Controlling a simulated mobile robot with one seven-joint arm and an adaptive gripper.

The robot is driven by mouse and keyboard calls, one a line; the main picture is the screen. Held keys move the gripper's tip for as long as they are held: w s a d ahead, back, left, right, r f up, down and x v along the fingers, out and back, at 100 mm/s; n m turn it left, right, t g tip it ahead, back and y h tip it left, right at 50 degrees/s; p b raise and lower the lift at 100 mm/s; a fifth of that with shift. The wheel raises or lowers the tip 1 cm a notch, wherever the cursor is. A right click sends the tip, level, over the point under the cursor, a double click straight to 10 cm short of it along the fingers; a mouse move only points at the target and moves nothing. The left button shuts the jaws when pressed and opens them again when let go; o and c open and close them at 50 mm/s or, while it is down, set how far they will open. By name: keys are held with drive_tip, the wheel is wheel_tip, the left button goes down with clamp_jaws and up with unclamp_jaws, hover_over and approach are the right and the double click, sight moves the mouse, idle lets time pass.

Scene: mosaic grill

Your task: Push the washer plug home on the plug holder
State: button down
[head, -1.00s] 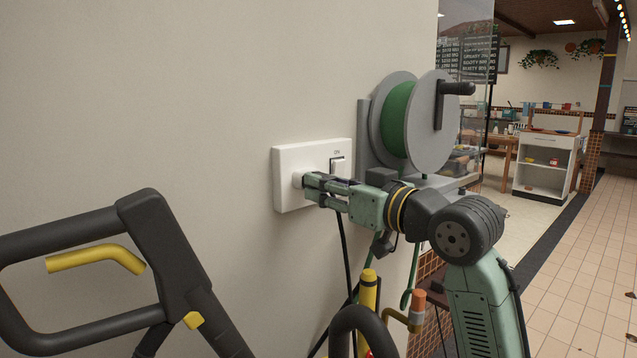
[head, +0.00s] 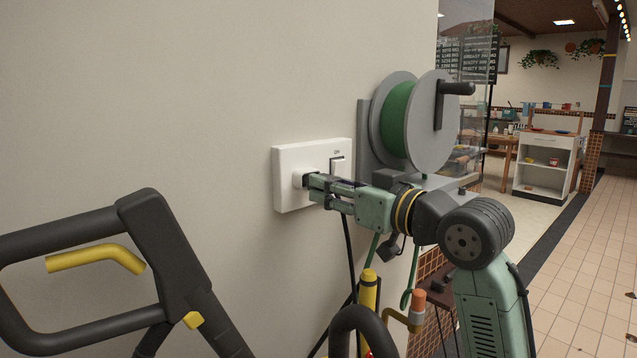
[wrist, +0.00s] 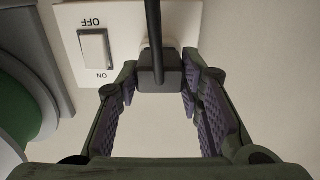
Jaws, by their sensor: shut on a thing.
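The washer plug (wrist: 172,70) is a dark grey block with a black cable, and sits between my fingertips in the wrist view. My gripper (head: 312,182) is shut on it; it also shows in the wrist view (wrist: 161,76). The plug holder (head: 285,160) is a white box on the wall with a raised white socket (head: 298,180) at its left part. The plug is at the front of this socket. My fingers mostly hide it in the head view, and I cannot tell how deep it sits.
A rocker switch (head: 338,165) marked ON and OFF is right of the socket; it also shows in the wrist view (wrist: 95,48). A grey and green hose reel (head: 397,115) stands close right. A dark handle frame (head: 150,240) with a yellow lever (head: 95,257) is at lower left.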

drive_tip(key=shift+s+d, duration=0.1)
drive_tip(key=shift+d, duration=0.05)
drive_tip(key=shift+v, duration=2.1)
